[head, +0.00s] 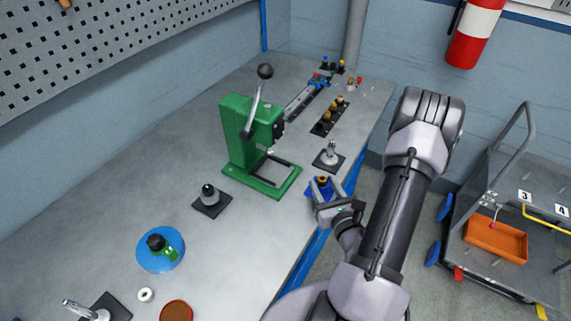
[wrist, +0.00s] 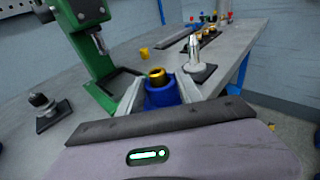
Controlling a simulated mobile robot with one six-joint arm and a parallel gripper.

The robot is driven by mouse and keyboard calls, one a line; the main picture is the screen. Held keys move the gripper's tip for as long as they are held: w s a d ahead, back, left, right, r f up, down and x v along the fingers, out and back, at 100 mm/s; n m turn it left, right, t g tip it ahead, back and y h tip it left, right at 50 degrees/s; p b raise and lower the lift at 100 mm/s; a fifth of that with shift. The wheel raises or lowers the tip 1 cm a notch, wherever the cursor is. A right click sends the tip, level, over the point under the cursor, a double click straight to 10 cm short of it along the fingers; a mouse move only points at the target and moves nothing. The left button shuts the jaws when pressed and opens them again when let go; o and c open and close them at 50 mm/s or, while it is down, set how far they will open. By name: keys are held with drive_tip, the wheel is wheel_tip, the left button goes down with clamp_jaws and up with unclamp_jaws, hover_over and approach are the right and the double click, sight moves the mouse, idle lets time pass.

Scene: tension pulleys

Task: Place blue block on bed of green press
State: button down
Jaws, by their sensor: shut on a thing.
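The green press (head: 237,135) stands on the bench, with its lever up and a flat open-framed bed (head: 281,190) at its foot. The press (wrist: 88,50) is at upper left in the wrist view, and its bed shows just left of my fingers. My gripper (head: 325,197) is to the right of the bed, near the bench's right edge. It is shut on the blue block (wrist: 160,95), which has a brass ring-like top and looks upright. The block (head: 322,188) is partly hidden by the fingers in the head view. The block is apart from the bed.
A metal pin on a dark plate (head: 328,160) stands close behind my gripper. A black-knobbed piece (head: 210,197) is left of the press bed. A blue disc (head: 160,250) lies at front left. A rack of brass pieces (head: 330,116) is farther back. A cart (head: 510,200) stands right.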

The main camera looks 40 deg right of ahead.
drive_tip(key=shift+w+d, duration=0.1)
drive_tip(key=w+a, duration=0.1)
drive_tip(key=w, duration=0.3)
drive_tip(key=w+a, duration=0.1)
drive_tip(key=w, duration=0.3)
drive_tip(key=w+a, duration=0.2)
drive_tip(key=w, duration=0.2)
drive_tip(key=shift+w+a, duration=0.1)
drive_tip(key=w, duration=0.1)
drive_tip(key=w+a, duration=0.1)
drive_tip(key=w, duration=0.2)
drive_tip(key=shift+w+a+p, duration=0.25)
drive_tip(key=shift+w+p, duration=0.05)
drive_tip(key=shift+s+f, duration=0.1)
drive_tip(key=shift+f, duration=0.2)
drive_tip(key=shift+f+b, duration=0.1)
drive_tip(key=shift+b, duration=0.2)
drive_tip(key=c, duration=0.8)
unclamp_jaws()
